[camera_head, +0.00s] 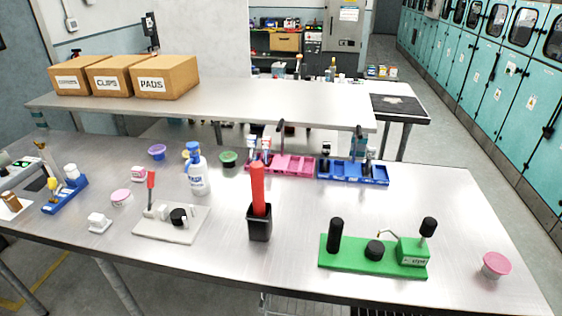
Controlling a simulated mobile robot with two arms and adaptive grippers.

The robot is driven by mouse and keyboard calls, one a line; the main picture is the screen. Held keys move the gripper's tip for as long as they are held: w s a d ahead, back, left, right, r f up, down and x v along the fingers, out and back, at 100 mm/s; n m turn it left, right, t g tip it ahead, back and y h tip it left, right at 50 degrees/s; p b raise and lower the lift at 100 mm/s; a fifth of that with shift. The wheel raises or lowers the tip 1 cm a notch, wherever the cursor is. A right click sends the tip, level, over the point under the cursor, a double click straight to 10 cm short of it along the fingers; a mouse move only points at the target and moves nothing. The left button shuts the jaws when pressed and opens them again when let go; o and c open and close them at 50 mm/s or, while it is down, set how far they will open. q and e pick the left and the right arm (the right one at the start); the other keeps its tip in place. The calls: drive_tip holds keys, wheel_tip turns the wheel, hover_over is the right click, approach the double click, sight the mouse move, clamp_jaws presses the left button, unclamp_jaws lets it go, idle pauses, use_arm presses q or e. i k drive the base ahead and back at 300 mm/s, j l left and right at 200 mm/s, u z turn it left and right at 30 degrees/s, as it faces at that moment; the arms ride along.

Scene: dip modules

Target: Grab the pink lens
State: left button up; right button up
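A small round piece with a pink top (496,264) and a paler body stands alone near the right front edge of the steel table. A second round piece with a pink-white top (122,197) stands at the left of the table. I cannot tell for sure from this view which of them is the pink lens. Neither of my grippers shows in the head view.
A green fixture (372,255) with black posts stands left of the right pink-topped piece. Left of it are a black holder (260,226) with a red handle and a white fixture (171,224). Pink (289,165) and blue (352,172) bins stand behind. The right front corner is otherwise clear.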

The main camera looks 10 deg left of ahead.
sight(499, 265)
drive_tip(key=z, duration=1.25)
